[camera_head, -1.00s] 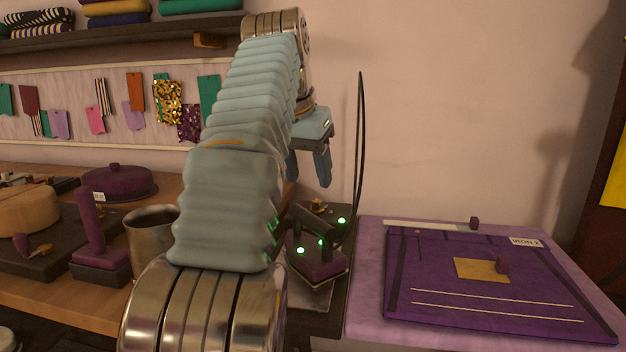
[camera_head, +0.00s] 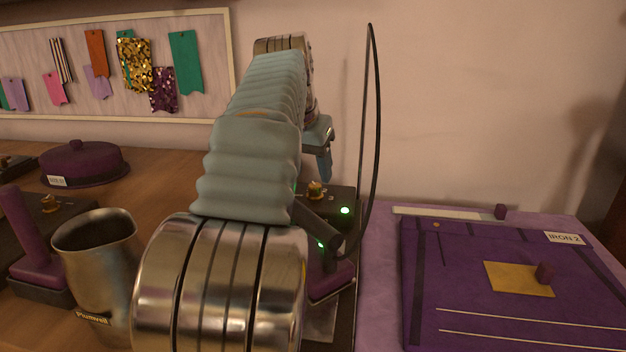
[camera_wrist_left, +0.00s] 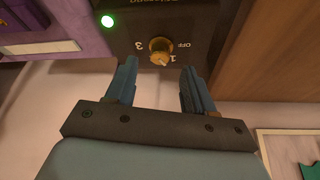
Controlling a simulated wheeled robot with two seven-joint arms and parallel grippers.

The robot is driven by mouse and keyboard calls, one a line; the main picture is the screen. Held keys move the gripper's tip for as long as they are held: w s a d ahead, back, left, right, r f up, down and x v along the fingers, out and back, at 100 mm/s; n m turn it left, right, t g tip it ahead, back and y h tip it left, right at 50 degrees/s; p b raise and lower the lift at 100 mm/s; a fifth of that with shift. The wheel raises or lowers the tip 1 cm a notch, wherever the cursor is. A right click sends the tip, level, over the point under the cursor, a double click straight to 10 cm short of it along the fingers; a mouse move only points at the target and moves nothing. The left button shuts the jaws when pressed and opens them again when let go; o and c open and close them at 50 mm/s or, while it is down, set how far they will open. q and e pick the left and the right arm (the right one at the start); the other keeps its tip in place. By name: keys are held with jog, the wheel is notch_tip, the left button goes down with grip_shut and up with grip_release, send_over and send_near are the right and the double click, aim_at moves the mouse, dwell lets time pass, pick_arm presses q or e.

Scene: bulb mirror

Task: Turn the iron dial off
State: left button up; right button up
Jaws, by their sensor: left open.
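The brass iron dial (camera_head: 316,189) sits on the dark control box (camera_head: 340,200) behind the iron, beside a lit green lamp. In the left wrist view the dial (camera_wrist_left: 161,50) faces me, with OFF, 1 and 3 printed around it. A pale mark on its lower edge lies near the 1; its exact setting is hard to tell. My left gripper (camera_wrist_left: 158,78) is open, its fingertips just short of the dial and on either side of it, apparently not touching. In the head view the gripper (camera_head: 322,160) is above the box, partly hidden by my arm. My right gripper is not in view.
The purple iron (camera_head: 333,279) with its dark handle is partly hidden by my arm. A black cable (camera_head: 375,130) arches up beside it. A purple board labelled IRON 2 (camera_head: 500,270) lies to the right. A metal jug (camera_head: 98,255) stands close left of my arm.

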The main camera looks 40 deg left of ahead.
aim_at(316, 185)
pick_arm(q)
jog(key=shift+x, duration=2)
grip_shut()
jog(key=shift+n, duration=0.4)
jog(key=n+y, duration=0.1)
jog(key=n, duration=0.1)
jog(key=n+g+y, duration=0.1)
jog(key=n, duration=0.2)
jog(key=shift+w+d+r, duration=0.1)
jog(key=shift+w+d, duration=0.05)
jog(key=n+g, duration=0.1)
jog(key=n, duration=0.2)
jog(key=n+y, duration=0.1)
jog(key=n, duration=0.2)
jog(key=shift+w+d+g, duration=0.1)
jog(key=shift+w+g, duration=0.05)
jog(key=shift+g, duration=0.25)
